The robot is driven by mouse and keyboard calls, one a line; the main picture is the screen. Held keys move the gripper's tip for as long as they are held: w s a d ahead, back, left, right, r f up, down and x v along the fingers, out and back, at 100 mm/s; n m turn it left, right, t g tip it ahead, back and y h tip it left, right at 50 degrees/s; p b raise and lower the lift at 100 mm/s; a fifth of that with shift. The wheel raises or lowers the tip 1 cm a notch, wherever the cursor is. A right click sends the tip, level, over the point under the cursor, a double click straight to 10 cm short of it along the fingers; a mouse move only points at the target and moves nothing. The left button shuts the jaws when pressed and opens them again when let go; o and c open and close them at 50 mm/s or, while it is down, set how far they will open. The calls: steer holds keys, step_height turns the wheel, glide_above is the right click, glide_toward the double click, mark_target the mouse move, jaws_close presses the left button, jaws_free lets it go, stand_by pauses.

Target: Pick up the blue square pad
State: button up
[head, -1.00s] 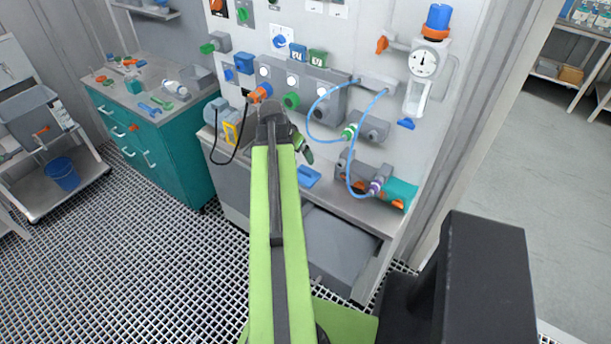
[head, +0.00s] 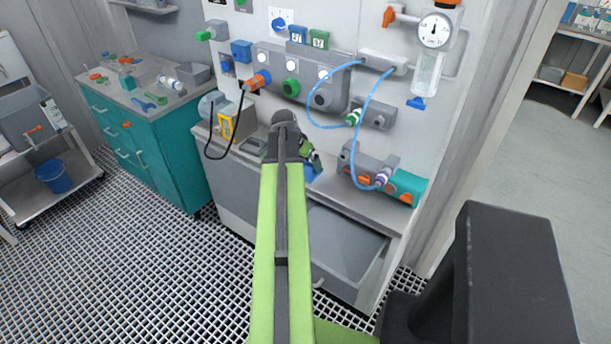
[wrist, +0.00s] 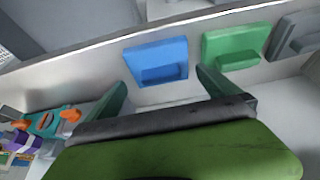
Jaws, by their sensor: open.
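The blue square pad (wrist: 155,62) lies on the grey bench ledge near its edge, in the upper middle of the wrist view. In the head view a small part of the blue pad (head: 312,173) shows below my gripper (head: 309,158), which hides the rest. In the wrist view my gripper (wrist: 163,82) is open and empty. Its two green fingers point towards the pad, one at each side of it in the picture. I cannot tell how high the fingertips are above the ledge.
A green pad (wrist: 236,46) and a grey pad (wrist: 296,36) lie close beside the blue one. A teal and orange fitting (head: 404,187) sits at the bench's right. Blue hoses (head: 366,110) hang from the panel. A grey bin (head: 340,245) is below the bench.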

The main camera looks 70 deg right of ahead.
mark_target(305, 164)
steer(key=b+x, duration=0.2)
steer(key=x, duration=0.2)
steer(key=shift+w+f+b, duration=0.1)
steer(key=shift+f+b, duration=0.05)
steer(key=shift+b, duration=0.25)
steer(key=c, duration=1.1)
steer(key=shift+r+p, duration=0.3)
step_height(305, 164, up, 10)
steer(key=p, duration=1)
steer(key=shift+a, duration=0.45)
steer(key=s+a+m+g, duration=0.1)
steer(key=a+m, duration=0.1)
steer(key=a, duration=0.1)
steer(key=s+a+m+g+y, duration=0.1)
steer(key=a+m, duration=0.2)
steer(key=s+a+m, duration=0.2)
steer(key=a+m, duration=0.1)
steer(key=shift+r+g+y+p, duration=0.35)
steer(key=shift+g+y, duration=0.05)
